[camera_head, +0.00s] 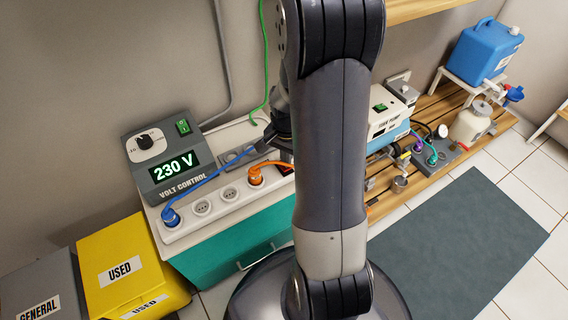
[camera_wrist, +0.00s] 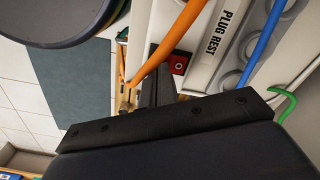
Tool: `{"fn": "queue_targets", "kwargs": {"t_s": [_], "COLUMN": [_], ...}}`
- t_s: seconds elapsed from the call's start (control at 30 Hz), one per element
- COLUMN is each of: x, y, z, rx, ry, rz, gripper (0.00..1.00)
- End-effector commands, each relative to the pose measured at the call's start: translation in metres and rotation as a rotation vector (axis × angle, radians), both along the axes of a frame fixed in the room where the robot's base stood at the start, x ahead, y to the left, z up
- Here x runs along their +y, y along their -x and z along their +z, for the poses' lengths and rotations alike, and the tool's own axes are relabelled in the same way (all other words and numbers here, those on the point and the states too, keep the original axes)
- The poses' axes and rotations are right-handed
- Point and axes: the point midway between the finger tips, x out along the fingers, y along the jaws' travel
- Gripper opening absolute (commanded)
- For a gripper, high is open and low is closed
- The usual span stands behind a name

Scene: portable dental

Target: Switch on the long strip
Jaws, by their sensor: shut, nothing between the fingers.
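The long strip (camera_head: 229,206) is a white power strip on the cabinet top in the head view. A blue plug (camera_head: 171,216) sits in its left end and an orange plug (camera_head: 255,176) nearer its right end. Its red switch (camera_head: 286,169) is at the right end, partly hidden by my arm. The red switch (camera_wrist: 180,64) in a dark frame shows in the wrist view, close beside my fingers. I cannot tell its on or off position. My gripper (camera_wrist: 157,58) is shut and empty; whether it touches the strip is unclear.
A plate marked PLUG REST (camera_wrist: 228,38) lies beside the switch. The orange cable (camera_wrist: 165,45) passes close to my fingers, and the blue cable (camera_wrist: 262,45) is farther right. A volt control box (camera_head: 163,160) reading 230 V stands behind the strip's left end.

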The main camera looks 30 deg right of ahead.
Motion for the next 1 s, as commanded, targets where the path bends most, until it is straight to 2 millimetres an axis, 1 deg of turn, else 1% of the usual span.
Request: {"fn": "queue_targets", "kwargs": {"t_s": [1.0], "x": [0.000], "y": [0.000], "z": [-0.016], "rx": [0.000], "ry": [0.000], "rz": [0.000], "gripper": [0.00]}}
